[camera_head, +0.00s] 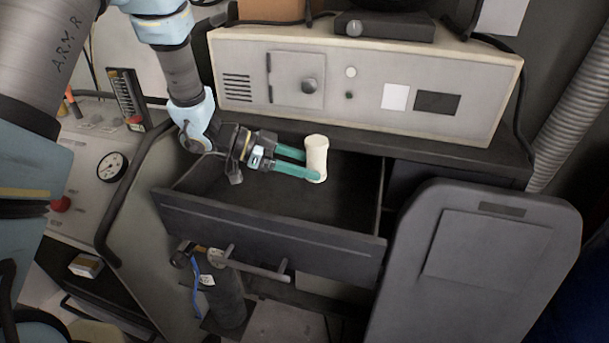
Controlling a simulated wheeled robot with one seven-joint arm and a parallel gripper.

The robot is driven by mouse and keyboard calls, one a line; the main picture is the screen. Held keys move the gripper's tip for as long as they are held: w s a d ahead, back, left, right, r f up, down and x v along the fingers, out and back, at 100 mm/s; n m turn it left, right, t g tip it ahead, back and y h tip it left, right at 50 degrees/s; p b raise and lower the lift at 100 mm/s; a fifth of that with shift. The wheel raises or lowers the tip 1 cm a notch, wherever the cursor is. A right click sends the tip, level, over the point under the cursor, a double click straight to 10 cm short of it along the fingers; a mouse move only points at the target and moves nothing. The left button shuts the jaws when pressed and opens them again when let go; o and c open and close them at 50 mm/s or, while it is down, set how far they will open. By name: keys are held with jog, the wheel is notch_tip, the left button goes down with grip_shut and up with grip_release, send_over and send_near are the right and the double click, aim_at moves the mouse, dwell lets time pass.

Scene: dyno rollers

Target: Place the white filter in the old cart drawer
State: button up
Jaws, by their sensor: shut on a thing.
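The white filter (316,158) is a small cream-white cylinder, upright, between the green fingers of my gripper (301,164). My gripper is shut on it and reaches in from the left. The filter appears over the open cart drawer (275,235), in front of its back part. The drawer is dark, pulled out toward me, and its visible floor looks empty. I cannot tell whether the filter's lower end touches the drawer floor or hangs above it.
A beige control box (365,85) stands on the cart top behind the drawer. A grey chair back (475,265) stands close at the drawer's right. A dark cylinder (222,295) is below the drawer. A gauge panel (100,165) is at left.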

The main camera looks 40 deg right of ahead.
jog(key=shift+f, duration=1.7)
jog(key=shift+f, duration=0.2)
jog(key=shift+f, duration=0.35)
jog(key=o, duration=1.4)
jog(key=shift+c, duration=0.2)
